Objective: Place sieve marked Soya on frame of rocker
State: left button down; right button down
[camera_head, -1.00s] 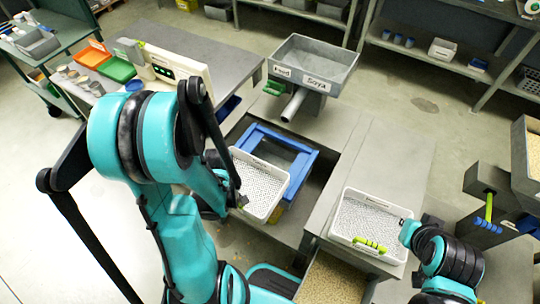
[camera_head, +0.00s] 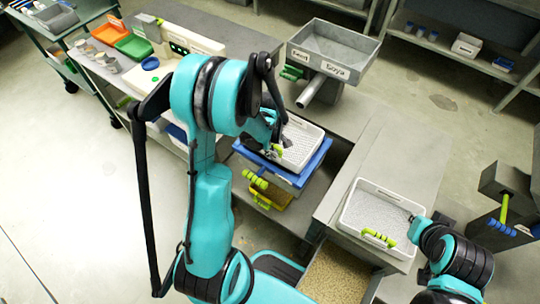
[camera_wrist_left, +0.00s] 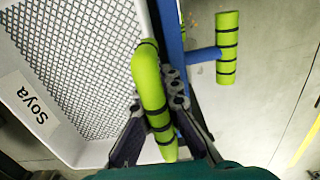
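The white sieve (camera_head: 303,140) with a grey mesh lies over the blue frame (camera_head: 318,163) of the rocker in the head view. The left wrist view shows its "Soya" label (camera_wrist_left: 30,103), its mesh, and a blue bar of the frame (camera_wrist_left: 170,35) close beside its wall. I cannot tell whether it rests fully on the frame. My left gripper (camera_head: 279,148) is at the sieve's near left side; in the left wrist view its fingers (camera_wrist_left: 160,130) are around the sieve's green handle (camera_wrist_left: 150,85). My right gripper (camera_head: 413,219) is by a second white sieve; its fingers are unclear.
The second sieve (camera_head: 378,212) sits on the right bench top with a green handle. A grey hopper marked "Soya" (camera_head: 335,50) stands behind the rocker. Green and orange trays (camera_head: 133,45) are on the left bench.

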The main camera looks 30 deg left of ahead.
pick_arm(q)
jog(key=shift+f, duration=0.9)
pick_arm(e)
jog(key=shift+f, duration=0.45)
jog(key=shift+f, duration=0.15)
pick_arm(q)
jog(key=c, duration=1.7)
grip_release()
jog(key=shift+f+b, duration=0.1)
jog(key=shift+b, duration=0.2)
